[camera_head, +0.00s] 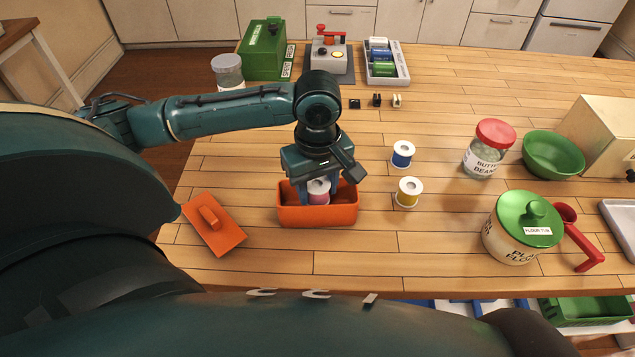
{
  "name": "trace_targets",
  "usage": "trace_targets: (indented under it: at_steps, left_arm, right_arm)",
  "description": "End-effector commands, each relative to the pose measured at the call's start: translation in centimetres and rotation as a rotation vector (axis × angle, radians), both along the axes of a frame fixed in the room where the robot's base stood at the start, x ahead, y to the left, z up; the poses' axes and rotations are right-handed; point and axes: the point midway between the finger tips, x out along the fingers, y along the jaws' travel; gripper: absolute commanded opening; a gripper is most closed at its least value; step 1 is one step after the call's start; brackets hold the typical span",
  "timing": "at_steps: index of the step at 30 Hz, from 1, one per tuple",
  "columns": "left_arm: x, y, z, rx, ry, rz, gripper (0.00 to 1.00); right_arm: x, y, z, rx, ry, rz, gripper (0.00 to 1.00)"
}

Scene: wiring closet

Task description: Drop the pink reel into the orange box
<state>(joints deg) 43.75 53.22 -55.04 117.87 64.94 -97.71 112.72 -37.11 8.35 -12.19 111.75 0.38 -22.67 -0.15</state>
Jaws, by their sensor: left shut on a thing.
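The pink reel (319,196) is a small spool with white ends and a pink winding. My left gripper (319,190) is shut on it, with one finger on each side. It holds the reel upright over the open orange box (318,217), at about the level of the rim; I cannot tell if the reel touches the bottom. The orange box stands near the front middle of the table. Its orange lid (214,224) lies to its left. My right gripper does not show.
A blue reel (402,154) and a yellow reel (408,192) stand right of the box. Further right are a jar with a red lid (489,149), a green bowl (553,155) and a flour tub (521,228). The table in front of the box is clear.

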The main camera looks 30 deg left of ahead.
Motion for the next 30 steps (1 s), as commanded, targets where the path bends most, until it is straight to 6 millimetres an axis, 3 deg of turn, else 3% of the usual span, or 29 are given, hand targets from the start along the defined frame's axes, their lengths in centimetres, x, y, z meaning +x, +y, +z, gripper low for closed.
trace_targets:
  at_steps: [7,8,17,25,30]
  left_arm:
    - [0.0,0.0,0.0,0.0,0.0,0.0,0.2]
    - [0.0,0.0,0.0,0.0,0.0,0.0,0.42]
    - [0.0,0.0,0.0,0.0,0.0,0.0,0.67]
    - [0.0,0.0,0.2,-0.001,-0.001,0.0,0.67]
    - [0.1,0.0,2.1,-0.001,-0.004,0.0,0.67]
  right_arm:
    - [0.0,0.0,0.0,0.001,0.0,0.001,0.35]
    - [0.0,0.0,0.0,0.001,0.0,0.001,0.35]
    - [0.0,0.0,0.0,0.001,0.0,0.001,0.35]
    - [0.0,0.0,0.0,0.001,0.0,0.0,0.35]
    - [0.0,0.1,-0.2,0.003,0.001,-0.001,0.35]
